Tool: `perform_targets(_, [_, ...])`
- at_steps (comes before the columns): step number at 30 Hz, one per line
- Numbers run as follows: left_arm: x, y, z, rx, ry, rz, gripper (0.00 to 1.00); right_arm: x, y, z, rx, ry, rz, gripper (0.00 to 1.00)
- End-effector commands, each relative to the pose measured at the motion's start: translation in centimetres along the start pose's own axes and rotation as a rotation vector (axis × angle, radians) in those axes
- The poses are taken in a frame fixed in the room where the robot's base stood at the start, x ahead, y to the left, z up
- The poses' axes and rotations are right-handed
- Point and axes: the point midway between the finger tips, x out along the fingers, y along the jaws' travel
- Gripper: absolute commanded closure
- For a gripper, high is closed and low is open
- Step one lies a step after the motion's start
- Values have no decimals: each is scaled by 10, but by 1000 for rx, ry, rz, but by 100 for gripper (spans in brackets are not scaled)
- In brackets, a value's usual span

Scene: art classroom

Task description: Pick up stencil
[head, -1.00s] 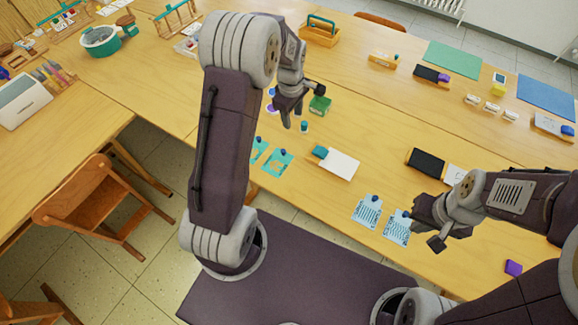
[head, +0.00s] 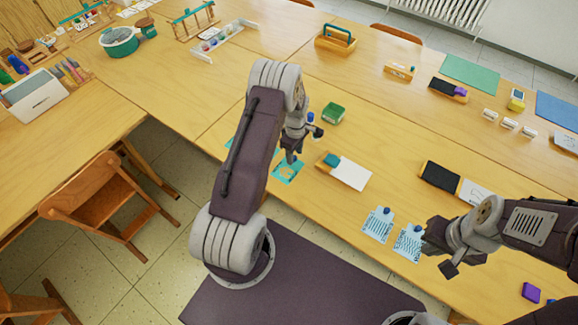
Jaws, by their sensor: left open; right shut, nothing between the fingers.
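A teal stencil card (head: 287,174) with cut-out shapes lies flat near the table's front edge. A second teal card lies to its left, mostly hidden behind my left arm. Two light-blue lettered cards with dark blue knobs, the left one (head: 376,226) and the right one (head: 407,245), lie further right. I cannot tell which card is the stencil meant. My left gripper (head: 290,159) is open, its fingers pointing down over the far edge of the teal card. Contact cannot be told. My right gripper (head: 437,259) is shut and empty beside the right lettered card.
A green box (head: 333,113) stands behind my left gripper. A white pad with a teal block (head: 350,174) lies to its right, then a black tray (head: 440,177). A purple block (head: 531,292) lies at the front right. The middle of the table (head: 400,130) is clear.

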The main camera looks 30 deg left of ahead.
Motion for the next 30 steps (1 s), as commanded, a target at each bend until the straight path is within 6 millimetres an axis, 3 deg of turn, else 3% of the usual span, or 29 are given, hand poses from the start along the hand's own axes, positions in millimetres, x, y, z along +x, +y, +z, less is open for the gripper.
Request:
perform_targets(3, [13, 0, 0, 0, 0, 0, 55, -1, 0, 0, 0, 0, 0, 100])
perform_targets(10, [14, 0, 0, 0, 0, 1, 57, -1, 0, 0, 0, 0, 0, 100])
perform_targets(15, [14, 0, 0, 0, 0, 1, 100, -1, 0, 0, 0, 0, 0, 100])
perform_targets(25, [12, 0, 0, 0, 1, 2, 100, 0, 0, 0, 0, 0, 0, 100])
perform_targets(30, [-4, 1, 0, 0, 1, 4, 100, 2, 0, 0, 0, 0, 0, 100])
